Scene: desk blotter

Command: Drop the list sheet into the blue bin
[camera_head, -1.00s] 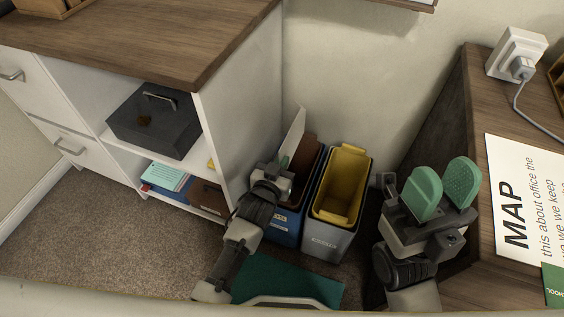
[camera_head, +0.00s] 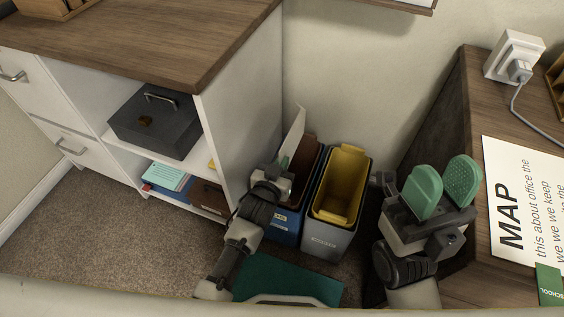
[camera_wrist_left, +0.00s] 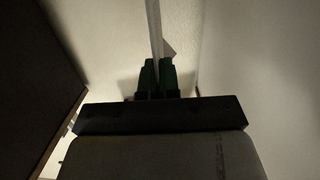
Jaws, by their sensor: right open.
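The list sheet (camera_head: 294,131) is a white sheet seen nearly edge-on, standing up above the blue bin (camera_head: 284,226) in the head view. My left gripper (camera_head: 283,162) is shut on its lower part, and its arm hides part of the bin. In the left wrist view the green fingers (camera_wrist_left: 157,76) are close together with the pale sheet (camera_wrist_left: 153,28) between them. The blue bin has a brown inner part (camera_head: 306,158); whether the sheet touches it I cannot tell. My right gripper (camera_head: 442,190) is open and empty, its green pads apart, beside the right desk.
A grey bin with a yellow liner (camera_head: 341,186) stands right of the blue bin. A white cabinet (camera_head: 240,110) rises close on the left, holding a grey box (camera_head: 155,124). The desk (camera_head: 473,135) with a MAP sheet (camera_head: 525,200) is at right. A teal mat (camera_head: 290,281) lies in front.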

